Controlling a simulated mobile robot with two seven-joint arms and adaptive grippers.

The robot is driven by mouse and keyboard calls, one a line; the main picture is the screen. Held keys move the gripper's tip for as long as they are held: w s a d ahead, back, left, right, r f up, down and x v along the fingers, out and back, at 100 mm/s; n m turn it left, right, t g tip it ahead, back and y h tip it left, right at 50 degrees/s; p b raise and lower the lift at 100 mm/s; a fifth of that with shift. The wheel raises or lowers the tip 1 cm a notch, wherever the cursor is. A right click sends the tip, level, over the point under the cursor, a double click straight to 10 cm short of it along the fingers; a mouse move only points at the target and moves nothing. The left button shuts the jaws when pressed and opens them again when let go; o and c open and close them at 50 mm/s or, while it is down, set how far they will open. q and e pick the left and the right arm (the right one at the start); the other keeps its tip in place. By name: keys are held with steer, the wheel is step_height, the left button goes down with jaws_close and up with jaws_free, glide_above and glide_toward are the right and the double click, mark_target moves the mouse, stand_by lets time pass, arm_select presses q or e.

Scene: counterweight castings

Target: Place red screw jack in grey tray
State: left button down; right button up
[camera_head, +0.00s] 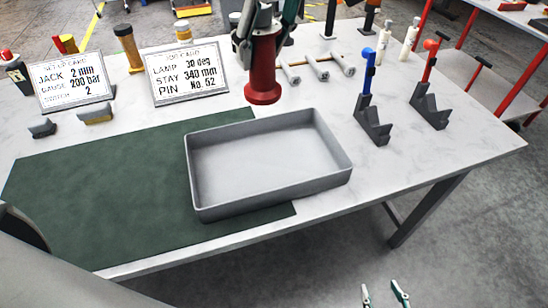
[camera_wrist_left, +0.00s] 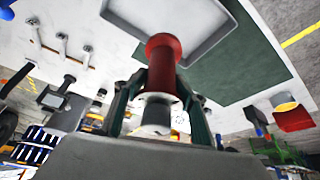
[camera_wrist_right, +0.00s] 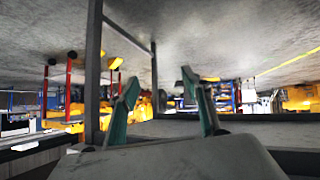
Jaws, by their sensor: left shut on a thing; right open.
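The red screw jack (camera_head: 264,72) is held upright by my left gripper (camera_head: 262,22), behind the back edge of the grey tray in the head view. In the left wrist view the red jack (camera_wrist_left: 162,62) sits between the two fingers of my left gripper (camera_wrist_left: 158,105), with the tray beyond it. The grey tray (camera_head: 270,197) is empty and lies partly on a dark green mat (camera_head: 90,190). The tray also shows in the left wrist view (camera_wrist_left: 215,48). My right gripper (camera_head: 384,296) is open and empty, in front of the table; its fingers show apart in the right wrist view (camera_wrist_right: 165,105).
Two cards (camera_head: 72,80) (camera_head: 187,72) stand at the back left. Grey rods (camera_head: 318,68) lie behind the tray. Two dark brackets with a blue post (camera_head: 372,118) and a red post (camera_head: 430,105) stand right of it. The mat left of the tray is clear.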

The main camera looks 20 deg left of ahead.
arm_select(q)
step_height(320, 180, down, 20)
steer(key=b, duration=0.4)
steer(key=shift+r, duration=0.2)
steer(key=shift+f, duration=0.15)
steer(key=c, duration=1.2)
jaws_free()
